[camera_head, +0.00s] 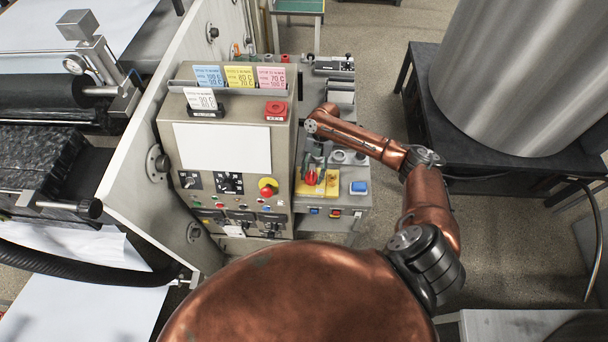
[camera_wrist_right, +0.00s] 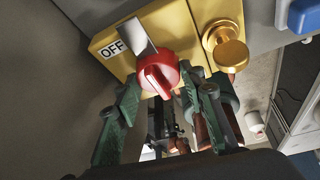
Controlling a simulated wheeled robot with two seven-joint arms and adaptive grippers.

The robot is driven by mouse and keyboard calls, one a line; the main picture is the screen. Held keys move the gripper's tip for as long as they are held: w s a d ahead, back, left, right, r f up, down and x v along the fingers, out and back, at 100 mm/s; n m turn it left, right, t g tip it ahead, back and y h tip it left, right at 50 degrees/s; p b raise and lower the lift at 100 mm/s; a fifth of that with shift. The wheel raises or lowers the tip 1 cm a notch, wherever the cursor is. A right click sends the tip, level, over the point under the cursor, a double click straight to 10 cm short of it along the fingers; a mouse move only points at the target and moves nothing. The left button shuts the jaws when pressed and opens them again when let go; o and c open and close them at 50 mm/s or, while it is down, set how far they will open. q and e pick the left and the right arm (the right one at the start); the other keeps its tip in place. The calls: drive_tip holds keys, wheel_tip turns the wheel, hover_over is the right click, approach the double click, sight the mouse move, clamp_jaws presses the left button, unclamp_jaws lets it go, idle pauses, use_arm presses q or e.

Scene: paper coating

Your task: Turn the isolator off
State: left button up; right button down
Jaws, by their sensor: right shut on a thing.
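The isolator is a red rotary knob (camera_wrist_right: 158,74) on a yellow plate (camera_wrist_right: 185,25). In the right wrist view a black-on-white OFF label (camera_wrist_right: 112,48) is left of the knob, beside a silver metal tab (camera_wrist_right: 137,36). A brass round knob (camera_wrist_right: 229,53) sits to the right on the same plate. The red knob also shows in the head view (camera_head: 311,178), on the side desk. My right gripper (camera_wrist_right: 160,88) has its green fingers on both sides of the red knob and is shut on it. In the head view the gripper (camera_head: 315,163) is small and partly hidden by the arm. My left gripper is not in view.
A grey control panel (camera_head: 222,148) with buttons, switches and coloured cards stands left of the isolator. A black table (camera_head: 428,85) with a large metal cylinder (camera_head: 520,70) stands at right. Floor shows between desk and table.

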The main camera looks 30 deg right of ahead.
idle(0.6)
drive_tip(key=c, duration=1.2)
unclamp_jaws()
drive_tip(key=shift+c, duration=0.2)
drive_tip(key=v, duration=1.2)
